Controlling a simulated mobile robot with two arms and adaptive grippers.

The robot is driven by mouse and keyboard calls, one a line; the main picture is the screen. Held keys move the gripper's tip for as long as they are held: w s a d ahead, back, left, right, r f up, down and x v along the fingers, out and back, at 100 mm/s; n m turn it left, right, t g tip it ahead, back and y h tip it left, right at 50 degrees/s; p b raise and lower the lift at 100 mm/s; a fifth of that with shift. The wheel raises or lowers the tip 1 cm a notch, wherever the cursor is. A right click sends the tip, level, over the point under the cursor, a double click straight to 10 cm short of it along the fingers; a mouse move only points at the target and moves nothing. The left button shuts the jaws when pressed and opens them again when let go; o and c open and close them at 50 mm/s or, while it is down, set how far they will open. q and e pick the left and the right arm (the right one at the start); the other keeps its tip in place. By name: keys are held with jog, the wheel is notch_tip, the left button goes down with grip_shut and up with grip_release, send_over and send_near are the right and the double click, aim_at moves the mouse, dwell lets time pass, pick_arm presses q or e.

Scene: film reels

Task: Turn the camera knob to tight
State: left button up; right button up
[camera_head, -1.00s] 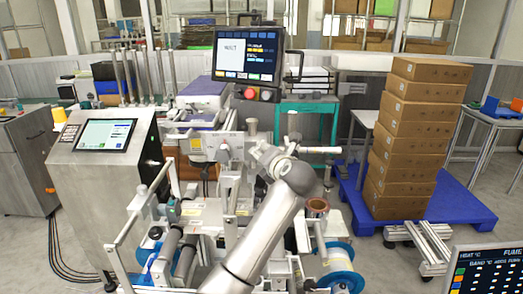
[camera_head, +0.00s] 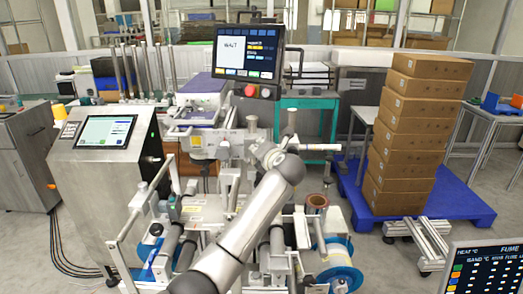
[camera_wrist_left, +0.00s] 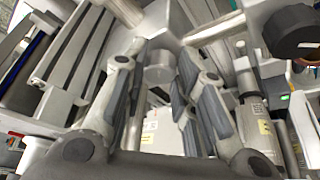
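My left gripper (camera_head: 252,144) is at the middle of the film-reel machine (camera_head: 190,212), largely hidden by my own wrist in the head view. In the left wrist view the left gripper (camera_wrist_left: 160,92) is open, its two dark-padded fingers apart. A grey round-ended knob (camera_wrist_left: 158,66) shows between and beyond the fingertips; I cannot tell whether it touches them. A black knob (camera_wrist_left: 292,31) is at the upper right there. No label tells which one is the camera knob, and no tight mark is readable. My right gripper is not in view.
A monitor with a red button (camera_head: 248,52) stands above the machine. A tilted touchscreen (camera_head: 106,131) is on the left cabinet. Metal rails and a blue-rimmed reel (camera_head: 338,262) crowd the arm. Stacked boxes (camera_head: 418,130) stand on a blue pallet (camera_head: 462,207) at right.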

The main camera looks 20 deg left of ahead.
pick_arm(q)
jog(key=c, duration=0.3)
jog(key=shift+c, duration=0.2)
jog(key=shift+f+m+t+y+p, duration=0.3)
jog(key=shift+m+t+y+p, duration=0.35)
jog(key=shift+m, duration=2)
jog(key=shift+f+m+t+y+p, duration=0.25)
jog(key=shift+m+t+y+p, duration=0.45)
jog(key=shift+m, duration=1.9)
jog(key=shift+f+m+t+y+p, duration=0.35)
jog(key=shift+m+t+p, duration=0.6)
jog(key=shift+m, duration=1.7)
jog(key=o, duration=1)
jog(key=shift+r, duration=0.1)
jog(key=shift+o, duration=0.2)
